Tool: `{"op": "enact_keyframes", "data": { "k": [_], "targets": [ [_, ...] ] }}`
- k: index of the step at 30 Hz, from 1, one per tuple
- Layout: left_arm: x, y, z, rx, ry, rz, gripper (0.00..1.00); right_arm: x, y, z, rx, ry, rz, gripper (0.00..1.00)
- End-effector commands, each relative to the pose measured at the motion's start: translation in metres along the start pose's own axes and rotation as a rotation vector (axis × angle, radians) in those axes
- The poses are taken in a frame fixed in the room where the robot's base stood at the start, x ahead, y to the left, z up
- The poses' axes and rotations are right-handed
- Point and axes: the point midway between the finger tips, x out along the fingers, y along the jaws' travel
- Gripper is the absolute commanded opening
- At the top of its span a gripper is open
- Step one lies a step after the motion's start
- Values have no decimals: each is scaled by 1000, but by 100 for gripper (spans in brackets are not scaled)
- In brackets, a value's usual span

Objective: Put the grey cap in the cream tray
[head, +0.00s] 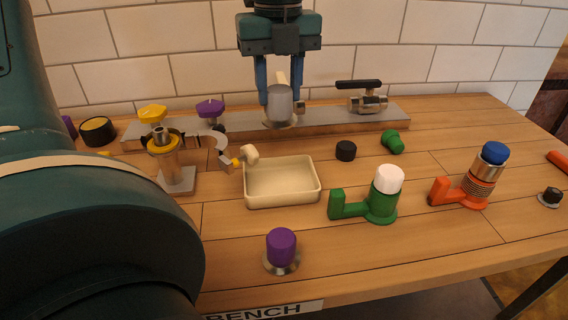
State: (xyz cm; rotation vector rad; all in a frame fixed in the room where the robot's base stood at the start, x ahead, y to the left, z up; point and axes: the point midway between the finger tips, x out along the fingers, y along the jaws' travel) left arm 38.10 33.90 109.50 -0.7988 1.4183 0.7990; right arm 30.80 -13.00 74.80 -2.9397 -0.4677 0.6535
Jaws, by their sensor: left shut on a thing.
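The grey cap (280,104) is at the back of the bench, between the two blue fingers of my left gripper (280,100). The gripper points down from the top of the view and is shut on the cap. A round metal flange shows just under the cap, above the metal rail; I cannot tell whether the cap touches it. The cream tray (283,201) stands on the bench in front of the gripper, and looks empty. My right gripper is not in view.
The metal rail (235,127) carries a black-handled valve (363,97). A yellow-topped brass fitting (163,152) stands left of the tray. A green fitting with a white cap (382,192), an orange fitting with a blue cap (480,177), a purple cap (281,246) and a black cap (346,150) stand around.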

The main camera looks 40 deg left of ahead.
Motion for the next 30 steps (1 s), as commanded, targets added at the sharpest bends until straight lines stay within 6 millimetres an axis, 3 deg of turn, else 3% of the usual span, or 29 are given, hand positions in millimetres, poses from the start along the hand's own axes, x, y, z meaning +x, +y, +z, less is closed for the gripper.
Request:
{"op": "enact_keyframes", "data": {
  "k": [3, 9, 17, 24, 30],
  "targets": [
    [36, 0, -1, 2, 6, 3, 0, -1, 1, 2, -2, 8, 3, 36],
    [81, 0, 0, 1, 3, 1, 0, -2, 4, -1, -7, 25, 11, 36],
    [102, 0, 0, 0, 1, 0, 0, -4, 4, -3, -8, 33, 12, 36],
    [137, 0, 0, 1, 3, 2, 0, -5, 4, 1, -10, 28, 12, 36],
    [142, 0, 0, 1, 0, -2, 0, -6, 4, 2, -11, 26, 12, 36]
  ]
}}
